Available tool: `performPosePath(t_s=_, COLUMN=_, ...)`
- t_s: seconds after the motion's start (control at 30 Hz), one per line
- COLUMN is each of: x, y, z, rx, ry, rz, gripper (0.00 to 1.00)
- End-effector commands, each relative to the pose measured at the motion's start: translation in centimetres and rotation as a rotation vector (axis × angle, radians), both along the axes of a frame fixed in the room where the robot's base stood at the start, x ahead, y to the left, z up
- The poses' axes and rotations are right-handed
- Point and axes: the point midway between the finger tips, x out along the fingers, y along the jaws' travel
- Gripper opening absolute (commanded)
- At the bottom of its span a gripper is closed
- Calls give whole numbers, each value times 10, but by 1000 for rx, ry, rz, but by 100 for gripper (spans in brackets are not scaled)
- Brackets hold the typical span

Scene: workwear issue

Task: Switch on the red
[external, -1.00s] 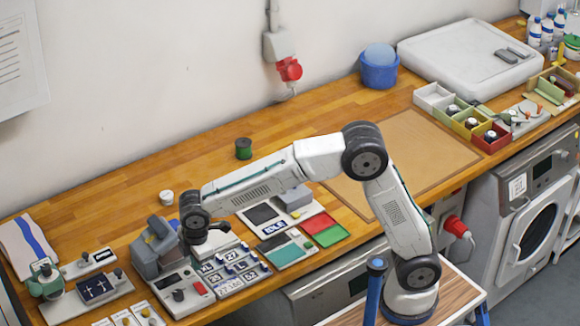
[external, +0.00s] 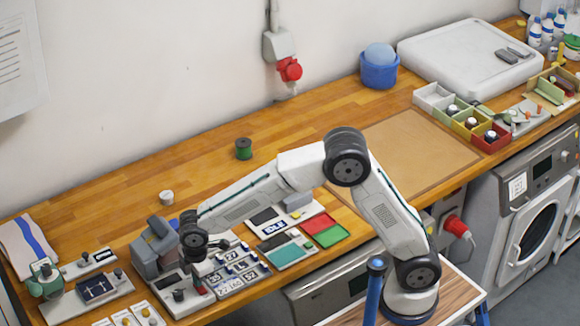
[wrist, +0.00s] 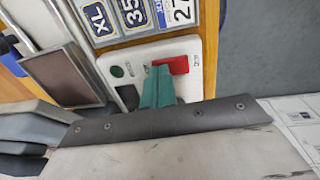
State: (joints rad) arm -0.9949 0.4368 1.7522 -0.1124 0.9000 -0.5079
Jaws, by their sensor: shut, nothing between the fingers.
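The red switch (wrist: 179,65) sits on a pale control plate (wrist: 196,84) in the wrist view, beside a dark green round spot. My gripper (wrist: 157,72) shows there as teal fingertips, shut and empty. The tips overlap the left part of the red switch; I cannot tell whether they touch it. In the external view my gripper (external: 200,277) points down over the front of the grey press machine (external: 148,258), and it and the wrist mostly hide the switch. A dark knob (external: 179,295) stands on the machine base to the left.
Size labels (external: 236,268) lie just right of the machine. Farther right are a teal pad (external: 287,250) and a red and green tray (external: 325,231). A board with a dark patch (external: 95,289) is at left. The brown mat area (external: 415,150) is clear.

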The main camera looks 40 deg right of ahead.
Motion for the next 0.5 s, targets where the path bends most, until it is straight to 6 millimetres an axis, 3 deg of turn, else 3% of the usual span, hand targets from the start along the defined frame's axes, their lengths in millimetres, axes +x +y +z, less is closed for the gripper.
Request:
performPosePath(t_s=0.23, x=7, y=-1, z=-11, rx=-2, ry=163, rz=-3, gripper=0)
performPosePath(t_s=0.5, x=8, y=-1, z=-15, rx=-5, ry=176, rz=0, gripper=0)
